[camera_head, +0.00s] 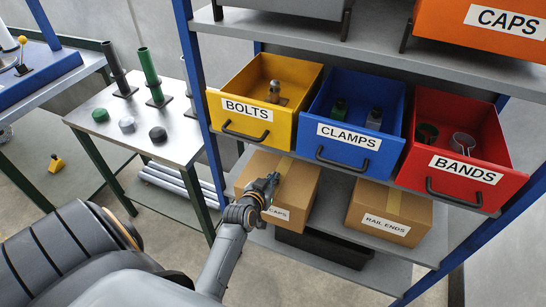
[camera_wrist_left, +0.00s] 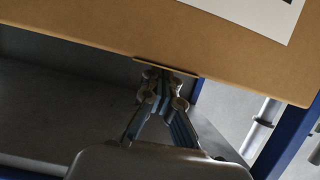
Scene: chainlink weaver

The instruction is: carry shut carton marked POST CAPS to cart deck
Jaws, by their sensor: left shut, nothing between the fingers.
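A brown cardboard carton (camera_head: 298,190) stands on the shelf below the drawers, its top shut with tape along it. Its white label reads CAPS; the left part of the label is hidden behind my gripper. My left gripper (camera_head: 271,181) is in front of the carton's face in the head view, shut and empty. In the left wrist view the carton (camera_wrist_left: 110,28) fills the top, with a corner of its white label at upper right. The shut fingertips (camera_wrist_left: 165,78) are at the carton's edge; I cannot tell if they touch. My right gripper and the cart deck are not clearly in view.
A carton marked RAIL ENDS (camera_head: 385,230) stands to the right on the same shelf. Open drawers marked BOLTS (camera_head: 233,130), CLAMPS (camera_head: 345,157) and BANDS (camera_head: 465,190) jut out just above. A black tray (camera_head: 320,247) lies below. A table (camera_head: 160,128) with posts and caps stands left.

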